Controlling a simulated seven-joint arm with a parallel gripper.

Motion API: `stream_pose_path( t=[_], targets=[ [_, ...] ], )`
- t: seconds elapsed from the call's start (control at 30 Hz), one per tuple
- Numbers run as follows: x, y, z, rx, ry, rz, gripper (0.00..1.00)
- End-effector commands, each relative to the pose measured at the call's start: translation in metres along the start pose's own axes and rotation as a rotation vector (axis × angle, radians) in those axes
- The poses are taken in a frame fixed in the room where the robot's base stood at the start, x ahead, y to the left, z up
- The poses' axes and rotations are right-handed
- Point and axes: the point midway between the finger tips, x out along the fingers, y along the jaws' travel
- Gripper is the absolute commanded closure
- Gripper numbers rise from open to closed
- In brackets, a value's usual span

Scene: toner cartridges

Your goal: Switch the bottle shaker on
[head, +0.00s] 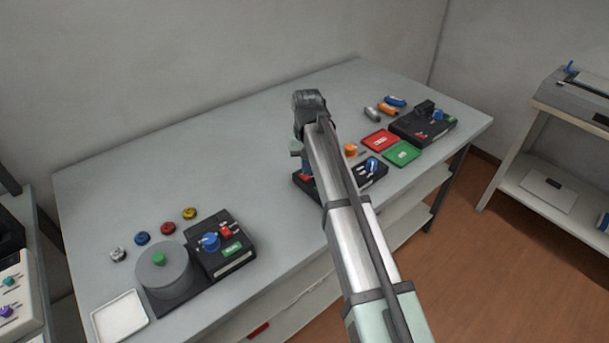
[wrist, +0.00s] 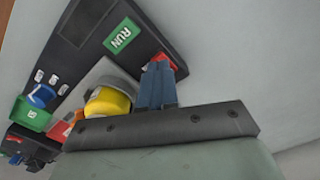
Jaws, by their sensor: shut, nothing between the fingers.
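The bottle shaker appears to be the black machine (head: 374,175) in the middle of the table, mostly behind my arm in the head view. The wrist view shows its black body (wrist: 140,45) with a green RUN label (wrist: 118,36). A yellow-orange bottle (wrist: 108,102) with a grey band sits on it, also in the head view (head: 350,150). A red switch (wrist: 168,62) shows at my fingertips. My gripper (wrist: 158,64) is shut and empty, pointing down at the switch. I cannot tell whether they touch. The switch's position is partly hidden by the fingers.
A blue knob (head: 372,164) is on the machine's right part. Red (head: 380,140) and green (head: 402,153) trays and another black machine (head: 422,124) stand to the right. At left are a grey drum machine (head: 164,272) and a white tray (head: 120,316). The table's middle left is clear.

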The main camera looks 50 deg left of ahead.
Motion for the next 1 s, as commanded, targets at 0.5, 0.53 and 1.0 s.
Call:
stream_pose_path(
  t=[0.5,0.53,1.0],
  targets=[
    [0.005,0.0,0.0,0.0,0.0,0.0,1.0],
    [0.005,0.0,0.0,0.0,0.0,0.0,1.0],
    [0.011,0.0,0.0,0.0,0.0,0.0,1.0]
  ],
)
